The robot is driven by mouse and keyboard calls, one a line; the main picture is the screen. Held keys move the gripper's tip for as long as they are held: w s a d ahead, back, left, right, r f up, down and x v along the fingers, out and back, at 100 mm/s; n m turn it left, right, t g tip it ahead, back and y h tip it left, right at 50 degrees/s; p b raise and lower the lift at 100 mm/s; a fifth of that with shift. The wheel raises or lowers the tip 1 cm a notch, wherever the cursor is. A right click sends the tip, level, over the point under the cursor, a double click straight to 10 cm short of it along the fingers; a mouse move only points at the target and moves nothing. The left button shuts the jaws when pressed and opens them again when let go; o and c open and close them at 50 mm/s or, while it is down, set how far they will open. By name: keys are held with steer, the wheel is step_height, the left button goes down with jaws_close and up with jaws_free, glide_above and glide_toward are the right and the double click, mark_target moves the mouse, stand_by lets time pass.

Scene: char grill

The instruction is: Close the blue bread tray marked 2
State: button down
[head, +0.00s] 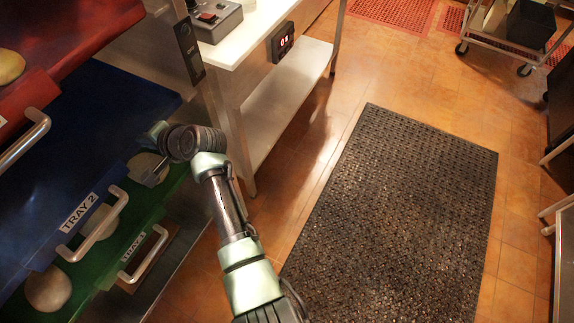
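The blue bread tray (112,107), labelled TRAY 2, is at the left of the head view, pulled out of its rack. Its front carries a metal handle (112,211) beside the white label. My gripper (150,172) is at the blue tray's right front side, above the green tray. A round bun (141,163) shows partly behind it. The fingers are small and partly hidden, so I cannot tell how far apart they are. I see no grasp on the handle.
A red tray (75,30) with a handle extends above the blue one. A green tray (157,199) with buns extends below. A metal table (262,25) stands right of the rack. A black mat (405,215) lies on open floor.

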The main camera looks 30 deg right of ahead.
steer(key=shift+w+a+r, duration=0.1)
steer(key=shift+w, duration=0.15)
steer(key=shift+r, duration=0.1)
stand_by(0.5)
steer(key=shift+s, duration=0.1)
